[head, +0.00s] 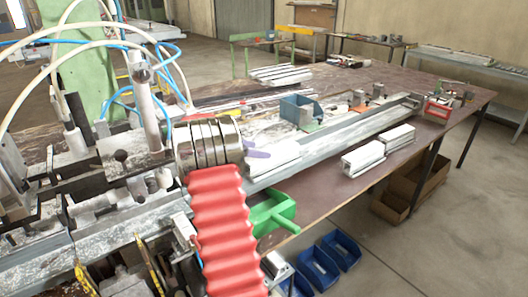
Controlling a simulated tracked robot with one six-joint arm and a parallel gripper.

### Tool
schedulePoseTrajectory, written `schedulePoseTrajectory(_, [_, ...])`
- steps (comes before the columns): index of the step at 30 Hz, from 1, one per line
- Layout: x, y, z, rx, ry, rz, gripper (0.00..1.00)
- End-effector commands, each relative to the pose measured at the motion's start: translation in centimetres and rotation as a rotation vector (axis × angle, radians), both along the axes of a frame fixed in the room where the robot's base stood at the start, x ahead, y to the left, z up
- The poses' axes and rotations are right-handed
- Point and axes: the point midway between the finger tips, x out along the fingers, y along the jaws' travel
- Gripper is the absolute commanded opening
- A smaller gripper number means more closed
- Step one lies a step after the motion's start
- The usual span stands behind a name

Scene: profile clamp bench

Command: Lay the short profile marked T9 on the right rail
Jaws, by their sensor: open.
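Two short white profiles lie side by side on the brown bench, right of the long rail: a nearer one (363,159) and a farther one (398,138). Another white profile piece (274,158) sits by the long rail, close to my gripper. I cannot read a T9 mark on any of them. The long grey rail (350,133) runs from the clamp machine toward the back right. My gripper (254,150) is mostly hidden behind my red sleeve and metal rings; only small purple parts show beside the white piece. It is open, and I cannot tell whether it touches the piece.
A blue bin (298,108) stands behind the rail and a red bin (437,111) near its far end. Clamp machinery (120,155) with hoses fills the left. Bare bench (310,187) lies before the nearer profile.

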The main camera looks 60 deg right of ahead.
Motion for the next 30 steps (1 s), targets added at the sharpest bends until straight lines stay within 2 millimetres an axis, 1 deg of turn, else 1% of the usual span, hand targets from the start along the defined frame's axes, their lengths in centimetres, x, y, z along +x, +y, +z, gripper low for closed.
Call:
schedulePoseTrajectory(1, [0.5,0.8,0.6,-0.002,-0.001,0.003,0.67])
schedulePoseTrajectory(6, [1.5,3.0,1.9,0.000,-0.001,0.002,0.67])
schedulePoseTrajectory(12, [2.3,4.6,2.9,-0.001,0.000,0.000,0.67])
schedulePoseTrajectory(17, [2.4,4.9,3.1,0.000,0.000,-0.001,0.67])
schedulePoseTrajectory(30, [2.4,4.9,3.0,0.000,0.000,-0.001,0.67])
